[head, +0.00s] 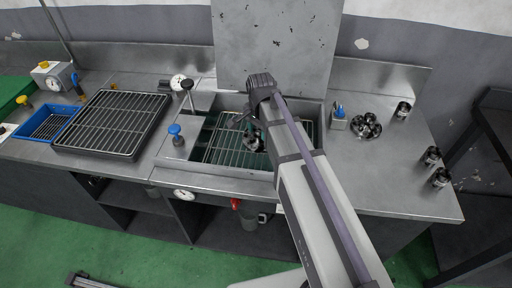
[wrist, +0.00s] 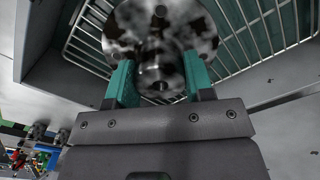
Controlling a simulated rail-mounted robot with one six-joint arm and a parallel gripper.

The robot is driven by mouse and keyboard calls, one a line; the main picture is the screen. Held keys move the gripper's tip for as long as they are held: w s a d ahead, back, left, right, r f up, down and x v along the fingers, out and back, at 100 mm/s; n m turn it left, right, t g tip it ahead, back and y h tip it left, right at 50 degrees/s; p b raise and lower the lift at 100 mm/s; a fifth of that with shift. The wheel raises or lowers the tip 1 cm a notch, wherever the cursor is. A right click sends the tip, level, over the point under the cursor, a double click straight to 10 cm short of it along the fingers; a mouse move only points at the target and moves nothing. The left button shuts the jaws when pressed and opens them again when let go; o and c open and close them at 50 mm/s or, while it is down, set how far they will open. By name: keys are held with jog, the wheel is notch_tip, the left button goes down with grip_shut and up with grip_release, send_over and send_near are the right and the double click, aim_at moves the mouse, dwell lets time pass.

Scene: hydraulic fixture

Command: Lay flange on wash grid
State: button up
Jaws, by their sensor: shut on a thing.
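My gripper (wrist: 158,85) is shut on the flange (wrist: 165,28), a round mottled metal disc with bolt holes and a hub between the green fingers. In the head view the flange (head: 254,141) is a small dark shape, partly hidden by my arm. The wash grid (head: 222,146) is a wire rack inside the steel sink. It also shows behind the flange in the wrist view (wrist: 262,38). The flange is over the grid. I cannot tell whether they touch.
A dark tray with a rack (head: 113,122) and a blue basket (head: 50,124) stand left of the sink. A blue-topped tap (head: 175,132) stands at the sink's left edge. Several metal parts (head: 366,125) lie to the right. The counter's front right (head: 390,190) is clear.

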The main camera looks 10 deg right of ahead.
aim_at(259, 145)
notch_tip(259, 145, down, 8)
jog(key=b, duration=0.6)
jog(key=shift+a, duration=0.1)
jog(key=shift+r, duration=0.3)
jog(key=shift+f, duration=0.2)
jog(key=o, duration=1.4)
jog(key=shift+c, duration=0.2)
jog(key=shift+r, duration=0.15)
